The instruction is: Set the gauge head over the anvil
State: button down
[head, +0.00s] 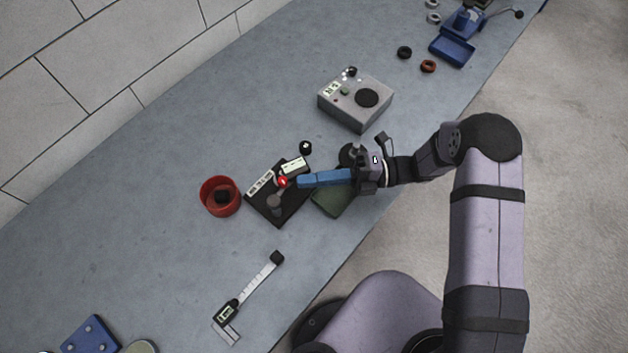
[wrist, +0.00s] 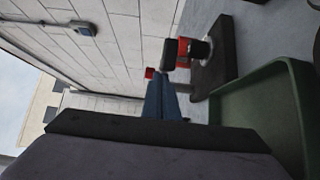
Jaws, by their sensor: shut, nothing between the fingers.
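The comparator stand's black base (head: 290,211) lies on the bench in the head view, left of my gripper. A cream gauge head with a small display (head: 294,166) is over its upper right part, with a red knob (head: 283,181) just below. A grey round post, apparently the anvil (head: 275,203), stands lower left of the gauge head, not under it in this view. My gripper (head: 300,182) has its long blue fingers shut and empty, tips close to the red knob; contact cannot be told. The wrist view shows the fingers (wrist: 160,98) and part of the black base (wrist: 214,55).
A green tray (head: 332,203) lies beneath the fingers. A red bowl (head: 206,198) holds a dark piece to the left. A caliper (head: 259,287) lies in front. A grey box (head: 346,111) stands behind. The bench is clear at upper left.

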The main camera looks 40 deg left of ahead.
aim_at(303, 169)
jog(key=shift+w+a+b, duration=0.2)
jog(key=shift+a, duration=0.5)
jog(key=shift+w+a+b, duration=0.15)
jog(key=shift+a+b, duration=0.05)
jog(key=shift+a, duration=0.5)
jog(key=shift+a+r, duration=0.1)
jog(key=shift+a, duration=0.2)
jog(key=shift+w+a+r, duration=0.1)
jog(key=shift+a+r, duration=0.05)
jog(key=shift+d, duration=0.2)
jog(key=shift+d+p, duration=0.5)
jog(key=shift+d, duration=0.15)
jog(key=b+v, duration=0.1)
jog(key=v, duration=0.2)
jog(key=b+v, duration=0.1)
jog(key=v, duration=0.2)
jog(key=w+a+b+v, duration=0.1)
jog(key=v, duration=0.2)
jog(key=shift+w+d+f+b, duration=0.15)
jog(key=shift+w+f+b, duration=0.15)
jog(key=shift+w+f, duration=0.05)
jog(key=shift+w+d+r, duration=0.1)
jog(key=shift+w+d, duration=0.05)
jog(key=shift+w, duration=0.45)
